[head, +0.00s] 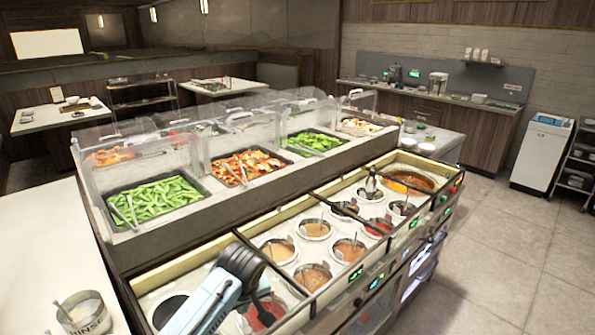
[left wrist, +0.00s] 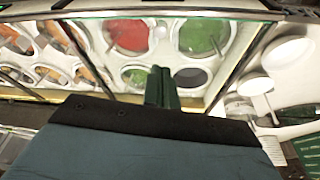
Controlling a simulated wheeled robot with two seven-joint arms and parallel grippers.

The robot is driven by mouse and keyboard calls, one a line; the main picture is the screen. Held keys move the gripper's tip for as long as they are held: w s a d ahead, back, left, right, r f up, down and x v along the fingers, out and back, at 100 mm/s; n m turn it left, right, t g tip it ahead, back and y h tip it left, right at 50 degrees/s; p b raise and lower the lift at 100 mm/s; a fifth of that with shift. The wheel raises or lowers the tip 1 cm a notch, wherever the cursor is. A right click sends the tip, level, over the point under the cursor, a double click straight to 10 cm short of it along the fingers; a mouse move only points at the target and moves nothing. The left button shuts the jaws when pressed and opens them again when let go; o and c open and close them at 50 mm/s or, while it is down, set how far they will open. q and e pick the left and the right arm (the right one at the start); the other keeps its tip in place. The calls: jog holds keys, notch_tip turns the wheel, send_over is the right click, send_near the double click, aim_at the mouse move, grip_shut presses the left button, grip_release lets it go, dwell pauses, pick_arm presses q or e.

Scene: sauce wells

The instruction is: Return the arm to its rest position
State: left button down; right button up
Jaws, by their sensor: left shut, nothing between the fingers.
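My left arm comes in from the bottom of the head view over the near left end of the sauce counter. My left gripper (head: 258,296) hangs over the wells beside a red sauce well (head: 270,316). In the left wrist view the two dark fingers (left wrist: 162,88) are together with nothing between them. Past them are a red sauce well (left wrist: 130,36) and a green one (left wrist: 203,36). My arm hides part of the wells in the head view. My right gripper is in neither view.
Sauce wells with ladles, such as an orange one (head: 312,276), fill the counter (head: 137,282). Clear guards (head: 150,160) stand over the food trays behind. A cup (head: 85,312) stands on the white table (head: 50,240) at left. Open floor (head: 490,260) lies to the right.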

pick_arm(q)
jog(key=s+f+m+h, duration=0.1)
jog(key=s+f+m, duration=0.1)
jog(key=s+f, duration=0.35)
jog(key=s+a+r+m+h, duration=0.1)
jog(key=s+a+r+m, duration=0.15)
jog(key=s, duration=1.05)
jog(key=s+a+r+m, duration=0.2)
jog(key=s+a+m, duration=0.2)
jog(key=s, duration=0.9)
notch_tip(320, 180, down, 34)
jog(key=s+r+g+b, duration=0.1)
jog(key=s+b, duration=0.1)
jog(key=b, duration=0.5)
jog(key=s+a+f+b, duration=0.1)
jog(key=s+f+b, duration=0.2)
jog(key=s+f, duration=0.5)
jog(key=s+a+f+g+b, duration=0.1)
jog(key=s+a+f+b, duration=0.1)
jog(key=s+f, duration=0.6)
notch_tip(320, 180, down, 4)
jog(key=shift+a+f+b, duration=0.1)
jog(key=shift+a+b, duration=0.05)
jog(key=shift+b, duration=0.45)
jog(key=shift+s, duration=0.15)
